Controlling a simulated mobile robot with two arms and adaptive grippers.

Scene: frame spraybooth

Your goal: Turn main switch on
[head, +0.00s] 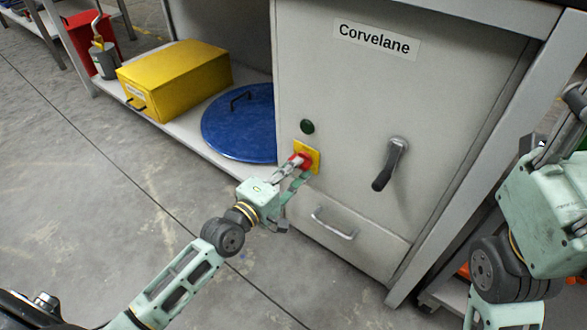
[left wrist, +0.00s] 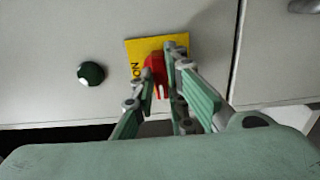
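The main switch is a red rotary knob (head: 299,160) on a yellow plate (head: 313,153), on the front of the grey Corvelane cabinet (head: 310,80). In the left wrist view the red knob (left wrist: 157,70) sits between my fingers, and the yellow plate (left wrist: 140,49) shows "ON" lettering at its left. My left gripper (head: 296,168) is at the switch, its fingers closed on both sides of the knob and hiding part of it. My right gripper (head: 567,118) is at the right edge, only partly seen and away from the switch.
A dark green round button (head: 307,127) is just above the switch. A black lever handle (head: 390,164) is to its right, and a drawer handle (head: 334,224) is below. A yellow box (head: 190,75) and a blue round lid (head: 235,125) lie on the shelf at left.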

